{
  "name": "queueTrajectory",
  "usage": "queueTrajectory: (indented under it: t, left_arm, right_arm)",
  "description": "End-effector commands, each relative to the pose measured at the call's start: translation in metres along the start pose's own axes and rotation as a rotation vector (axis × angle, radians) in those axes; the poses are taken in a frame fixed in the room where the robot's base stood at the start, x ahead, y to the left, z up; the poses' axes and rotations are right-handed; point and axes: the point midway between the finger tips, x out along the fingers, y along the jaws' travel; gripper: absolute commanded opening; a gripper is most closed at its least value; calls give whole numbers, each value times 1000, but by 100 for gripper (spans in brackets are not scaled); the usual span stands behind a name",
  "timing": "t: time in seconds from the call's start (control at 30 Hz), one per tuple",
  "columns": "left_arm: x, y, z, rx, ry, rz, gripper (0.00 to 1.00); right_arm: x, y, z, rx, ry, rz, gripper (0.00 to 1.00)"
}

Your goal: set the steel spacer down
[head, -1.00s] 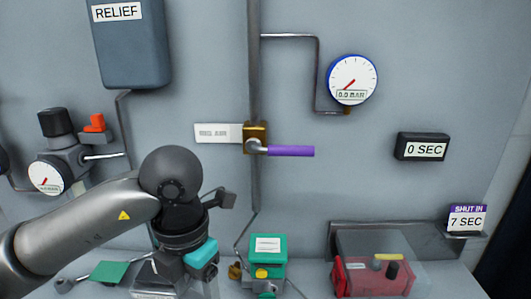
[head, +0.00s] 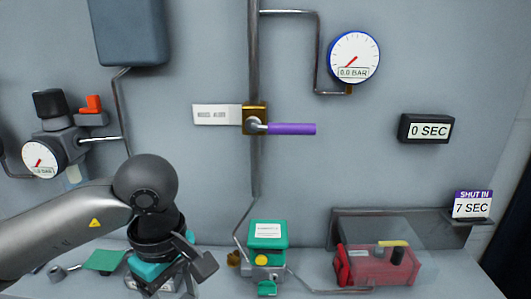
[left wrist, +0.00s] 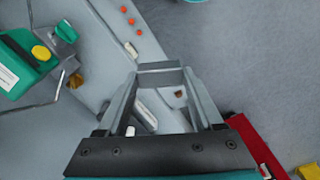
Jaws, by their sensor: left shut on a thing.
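My left gripper (left wrist: 160,74) is shut on a pale grey piece between its fingertips, which I take to be the steel spacer (left wrist: 159,66). In the head view my left gripper (head: 160,286) is low at the left, pointing down, with its fingers partly hidden and cut off by the bottom edge. I cannot make out the spacer there, nor whether it touches a surface. My right gripper is not in view.
The green-topped actuator (head: 268,236) stands right of my left gripper. Further right is a red box with a clear lid (head: 375,265). A green plate (head: 104,260) lies at the left. A purple-handled valve (head: 290,129) and a gauge (head: 354,57) are on the wall.

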Motion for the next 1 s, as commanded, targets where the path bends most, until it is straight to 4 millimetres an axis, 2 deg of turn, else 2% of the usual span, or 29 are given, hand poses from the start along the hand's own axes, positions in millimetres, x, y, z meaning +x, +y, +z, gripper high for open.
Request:
queueTrajectory:
  t: [0.4, 0.6, 0.8, 1.0]
  left_arm:
    - [23, -8, -9, 645, -1, 1, 0]
    - [31, -12, -12, 902, -2, 2, 0]
    - [34, -14, -14, 1041, -2, 3, 0]
    - [34, -14, -14, 1071, -3, 4, 0]
  right_arm:
    - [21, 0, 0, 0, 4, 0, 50]
    - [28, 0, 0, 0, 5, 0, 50]
    - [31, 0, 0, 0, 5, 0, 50]
    - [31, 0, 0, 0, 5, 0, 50]
